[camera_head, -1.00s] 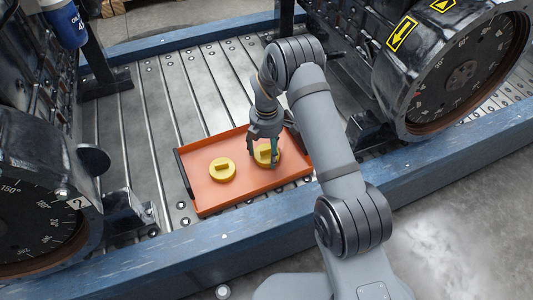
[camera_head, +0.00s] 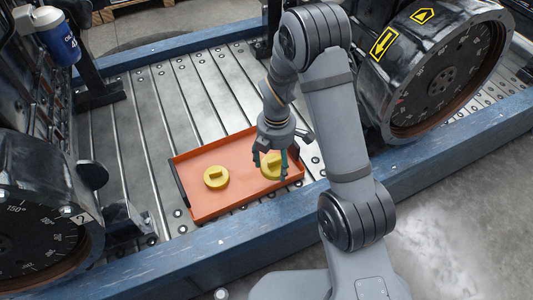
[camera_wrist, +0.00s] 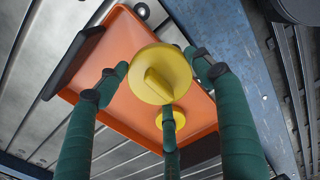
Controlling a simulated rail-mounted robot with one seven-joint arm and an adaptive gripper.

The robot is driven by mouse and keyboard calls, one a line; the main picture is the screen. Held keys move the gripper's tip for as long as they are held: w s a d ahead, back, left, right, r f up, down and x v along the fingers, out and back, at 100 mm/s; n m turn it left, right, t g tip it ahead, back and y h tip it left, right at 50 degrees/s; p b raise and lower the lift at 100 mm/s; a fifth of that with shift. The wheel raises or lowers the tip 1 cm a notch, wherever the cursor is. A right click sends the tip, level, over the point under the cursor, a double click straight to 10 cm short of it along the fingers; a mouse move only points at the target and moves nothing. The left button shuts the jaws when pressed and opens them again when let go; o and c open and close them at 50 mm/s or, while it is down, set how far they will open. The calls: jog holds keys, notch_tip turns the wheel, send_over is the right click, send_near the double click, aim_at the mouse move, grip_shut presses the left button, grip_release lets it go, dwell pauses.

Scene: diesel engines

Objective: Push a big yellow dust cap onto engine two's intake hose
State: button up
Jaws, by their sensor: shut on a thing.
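My gripper (camera_head: 270,162) is shut on a round yellow dust cap (camera_head: 271,169) with a raised bar handle, over the right end of the orange tray (camera_head: 237,193). In the wrist view this cap (camera_wrist: 160,73) sits between the green fingers and looks much larger than the other cap, so it appears to be held above the tray. The second yellow cap (camera_head: 216,177) lies in the tray's left half; it also shows in the wrist view (camera_wrist: 172,118). Engine two (camera_head: 40,225), marked 2, stands at the left. I cannot clearly make out its intake hose.
The tray lies on a ribbed metal deck (camera_head: 130,150) behind a blue beam (camera_head: 235,236). Another engine (camera_head: 440,75) stands at the right. A blue and white canister (camera_head: 57,38) is at upper left. The deck between tray and left engine is mostly clear.

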aim_at(277, 168)
jog(key=shift+s+d+r, duration=0.2)
jog(key=shift+s+r, duration=0.2)
jog(key=shift+r, duration=0.05)
jog(key=shift+s+d+r+p, duration=0.15)
jog(key=shift+s+r+p, duration=0.1)
jog(key=shift+r+p, duration=2.1)
jog(key=shift+r, duration=0.15)
